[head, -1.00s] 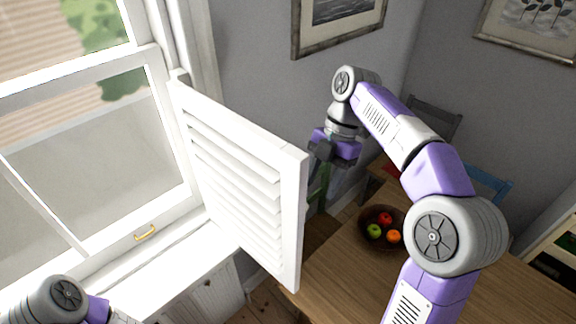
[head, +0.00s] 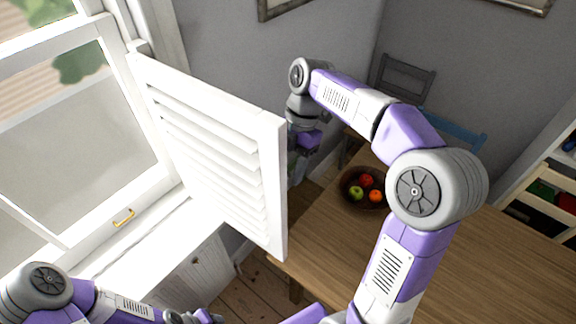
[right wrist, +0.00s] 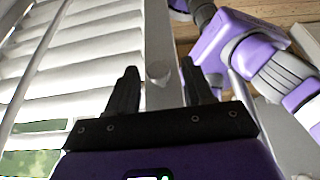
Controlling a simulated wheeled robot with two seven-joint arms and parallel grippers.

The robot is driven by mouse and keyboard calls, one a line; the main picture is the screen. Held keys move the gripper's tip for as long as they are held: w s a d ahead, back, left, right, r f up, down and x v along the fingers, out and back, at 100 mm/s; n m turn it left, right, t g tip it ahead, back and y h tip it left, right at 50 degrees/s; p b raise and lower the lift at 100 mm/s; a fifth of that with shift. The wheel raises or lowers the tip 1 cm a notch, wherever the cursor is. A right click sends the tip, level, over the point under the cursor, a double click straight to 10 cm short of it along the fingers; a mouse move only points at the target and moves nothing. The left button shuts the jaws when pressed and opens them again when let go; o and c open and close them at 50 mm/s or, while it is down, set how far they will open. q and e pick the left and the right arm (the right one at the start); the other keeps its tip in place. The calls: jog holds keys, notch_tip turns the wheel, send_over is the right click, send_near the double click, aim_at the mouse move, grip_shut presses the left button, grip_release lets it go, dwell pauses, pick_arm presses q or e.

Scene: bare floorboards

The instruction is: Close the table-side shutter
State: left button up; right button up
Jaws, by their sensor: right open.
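The table-side shutter (head: 215,135) is a white louvred panel. It stands swung out from the window, its free edge toward the table. My right gripper (head: 298,168) is behind that free edge, partly hidden by the panel. In the right wrist view, the open right gripper (right wrist: 158,75) has its two dark fingers spread, with the shutter's edge stile (right wrist: 157,25) between and beyond them. A small round knob shows on the stile; contact cannot be told. My left gripper (head: 190,318) is only partly in view at the bottom edge, and its jaws cannot be made out.
A wooden table (head: 480,270) stands at right, with a bowl (head: 347,196) of fruit on it. Chairs (head: 400,82) stand behind it. The window (head: 65,140) and white sill (head: 130,250) are at left. Bare floor (head: 250,295) shows between sill and table.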

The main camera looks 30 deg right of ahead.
jog(key=shift+w, duration=0.15)
jog(key=shift+c, duration=0.2)
grip_shut()
jog(key=shift+a, duration=0.15)
